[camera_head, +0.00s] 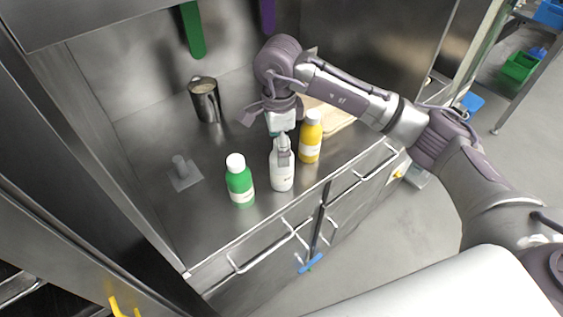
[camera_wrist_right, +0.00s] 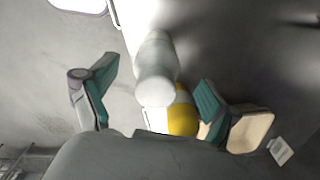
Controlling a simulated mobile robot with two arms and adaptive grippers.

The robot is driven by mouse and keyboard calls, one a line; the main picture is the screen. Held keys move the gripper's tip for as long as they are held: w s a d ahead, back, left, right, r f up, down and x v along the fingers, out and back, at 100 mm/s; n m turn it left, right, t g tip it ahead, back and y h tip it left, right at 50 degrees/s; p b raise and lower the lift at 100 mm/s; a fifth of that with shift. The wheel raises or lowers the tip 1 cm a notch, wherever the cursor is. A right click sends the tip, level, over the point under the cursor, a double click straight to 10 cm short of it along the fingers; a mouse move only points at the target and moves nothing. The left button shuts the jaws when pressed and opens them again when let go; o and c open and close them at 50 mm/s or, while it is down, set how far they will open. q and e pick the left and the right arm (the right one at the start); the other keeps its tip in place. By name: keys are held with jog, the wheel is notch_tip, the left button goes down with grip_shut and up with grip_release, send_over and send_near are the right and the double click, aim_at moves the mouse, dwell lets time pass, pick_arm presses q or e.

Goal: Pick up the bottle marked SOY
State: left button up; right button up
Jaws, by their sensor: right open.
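Three bottles stand upright on the steel counter in the head view: a green one with a white cap (camera_head: 240,184), a white one (camera_head: 282,176) and a yellow one with a pale cap (camera_head: 310,142). The label lettering is too small to read, so I cannot tell which is marked SOY. My right gripper (camera_head: 281,143) is open at the top of the white bottle and partly hides it. In the wrist view the white bottle (camera_wrist_right: 155,72) shows between the spread teal-padded fingers (camera_wrist_right: 158,80), with the yellow bottle (camera_wrist_right: 182,117) close behind it. My left gripper is out of view.
A dark metal pot (camera_head: 205,101) stands at the back left. A small grey stand (camera_head: 183,175) lies left of the green bottle. A light board (camera_head: 332,119) lies behind the yellow bottle. Drawer handles (camera_head: 262,252) run along the counter's front.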

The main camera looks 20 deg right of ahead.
notch_tip(320, 180, down, 4)
jog(key=shift+s+d+f+p, duration=0.15)
jog(key=shift+f+p, duration=0.05)
jog(key=shift+p, duration=0.7)
jog(key=c, duration=1.4)
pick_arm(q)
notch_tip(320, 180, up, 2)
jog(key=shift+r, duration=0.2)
pick_arm(e)
jog(key=shift+c, duration=0.4)
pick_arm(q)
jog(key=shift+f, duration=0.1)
pick_arm(e)
jog(key=shift+r, duration=0.1)
